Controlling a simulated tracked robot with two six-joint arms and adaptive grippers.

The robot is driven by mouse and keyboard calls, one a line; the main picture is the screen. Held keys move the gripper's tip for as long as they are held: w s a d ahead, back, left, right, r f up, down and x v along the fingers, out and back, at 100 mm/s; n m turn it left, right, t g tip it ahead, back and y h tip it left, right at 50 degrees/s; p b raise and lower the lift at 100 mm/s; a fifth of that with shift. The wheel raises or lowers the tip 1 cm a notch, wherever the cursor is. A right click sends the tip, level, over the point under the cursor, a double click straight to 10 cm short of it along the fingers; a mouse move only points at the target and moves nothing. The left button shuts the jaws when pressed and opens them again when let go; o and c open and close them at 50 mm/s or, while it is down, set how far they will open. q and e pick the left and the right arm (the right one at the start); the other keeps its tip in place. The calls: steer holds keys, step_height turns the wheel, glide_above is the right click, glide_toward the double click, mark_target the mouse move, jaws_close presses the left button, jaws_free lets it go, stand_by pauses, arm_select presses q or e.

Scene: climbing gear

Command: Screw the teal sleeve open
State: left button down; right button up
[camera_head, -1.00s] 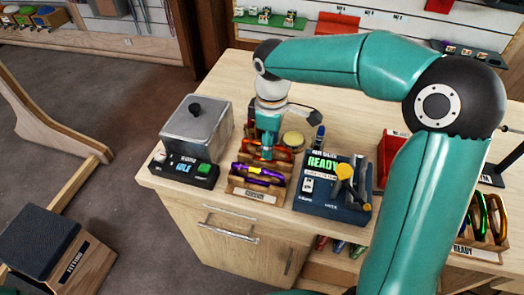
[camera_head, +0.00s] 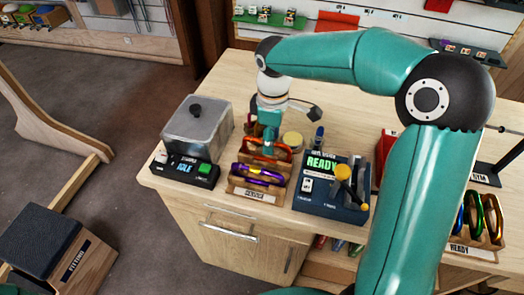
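A wooden rack (camera_head: 255,194) at the front of the bench holds carabiners. A purple carabiner (camera_head: 262,181) lies at its front and an orange-red carabiner (camera_head: 277,150) stands behind it. My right gripper (camera_head: 268,144) points down at the orange-red carabiner from above. Its teal lower part overlaps that carabiner, and I cannot make out a teal sleeve apart from it. The fingertips are too small and covered to tell whether they are open or shut. My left gripper is out of view.
A grey lidded tank (camera_head: 197,128) with a display stands left of the rack. A blue tester (camera_head: 331,206) reading READY, with a yellow knob, stands to the right. Another rack (camera_head: 472,250) with several carabiners is at the far right, partly behind my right arm.

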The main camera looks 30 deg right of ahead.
steer(key=shift+r+p, duration=0.9)
steer(key=shift+r, duration=0.35)
steer(key=shift+s+a+f, duration=0.1)
steer(key=shift+s+a, duration=0.2)
steer(key=shift+a, duration=0.05)
steer(key=shift+s+a+b, duration=0.4)
steer(key=shift+s+a, duration=0.1)
steer(key=shift+a, duration=0.05)
steer(key=shift+w+d+f+b, duration=0.2)
steer(key=shift+f+b, duration=0.25)
steer(key=shift+f, duration=0.25)
steer(key=shift+w+d+f+b, duration=0.1)
steer(key=shift+w+f+b, duration=0.1)
steer(key=shift+f+b, duration=0.4)
steer(key=shift+f, duration=0.1)
